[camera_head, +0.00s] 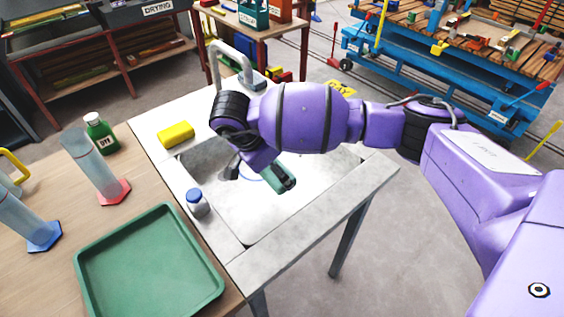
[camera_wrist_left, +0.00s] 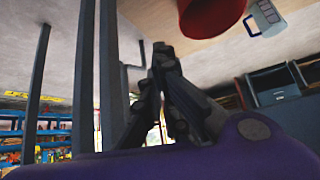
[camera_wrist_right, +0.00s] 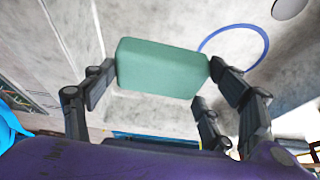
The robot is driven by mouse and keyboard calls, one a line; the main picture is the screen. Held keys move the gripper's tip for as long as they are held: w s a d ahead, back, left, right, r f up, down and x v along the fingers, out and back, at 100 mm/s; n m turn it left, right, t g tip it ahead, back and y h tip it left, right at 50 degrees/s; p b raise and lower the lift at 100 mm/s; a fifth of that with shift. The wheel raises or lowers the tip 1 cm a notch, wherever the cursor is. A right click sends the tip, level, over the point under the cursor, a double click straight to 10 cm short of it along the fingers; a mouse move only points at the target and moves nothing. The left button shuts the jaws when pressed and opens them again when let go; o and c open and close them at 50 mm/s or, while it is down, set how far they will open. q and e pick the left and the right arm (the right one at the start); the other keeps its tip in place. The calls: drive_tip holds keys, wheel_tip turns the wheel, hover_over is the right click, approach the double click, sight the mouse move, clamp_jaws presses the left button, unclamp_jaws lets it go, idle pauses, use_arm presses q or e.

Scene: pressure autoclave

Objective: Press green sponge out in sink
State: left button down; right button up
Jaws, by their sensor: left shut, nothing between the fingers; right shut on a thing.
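The green sponge (camera_wrist_right: 160,68) is held between the fingers of my right gripper (camera_wrist_right: 163,82), which is shut on it. In the head view the green sponge (camera_head: 280,172) shows just below my right gripper, over the basin of the sink (camera_head: 320,180); the arm hides part of the basin. I cannot tell whether the sponge touches the basin floor. My left gripper (camera_wrist_left: 161,50) is shut and empty in the left wrist view, away from the sink. It is not in the head view.
A yellow block (camera_head: 176,134) and a blue-capped bottle (camera_head: 196,204) stand on the sink's left rim, and the tap (camera_head: 222,60) is at the back. A green tray (camera_head: 150,268), cylinders and a green bottle (camera_head: 100,134) are on the wooden table at left.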

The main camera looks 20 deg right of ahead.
drive_tip(key=shift+w+d+f, duration=0.1)
drive_tip(key=shift+w+d, duration=0.05)
drive_tip(key=shift+d, duration=0.05)
drive_tip(key=shift+f+n, duration=0.15)
drive_tip(key=shift+n, duration=0.15)
drive_tip(key=shift+w+a+f+b, duration=0.2)
drive_tip(key=shift+f+b, duration=0.2)
drive_tip(key=shift+f, duration=0.25)
wheel_tip(320, 180, down, 3)
drive_tip(key=shift+s+f+b, duration=0.1)
drive_tip(key=shift+f+b, duration=0.1)
drive_tip(key=shift+b, duration=0.7)
drive_tip(key=shift+f, duration=0.5)
drive_tip(key=shift+b, duration=0.3)
drive_tip(key=shift+f, duration=0.45)
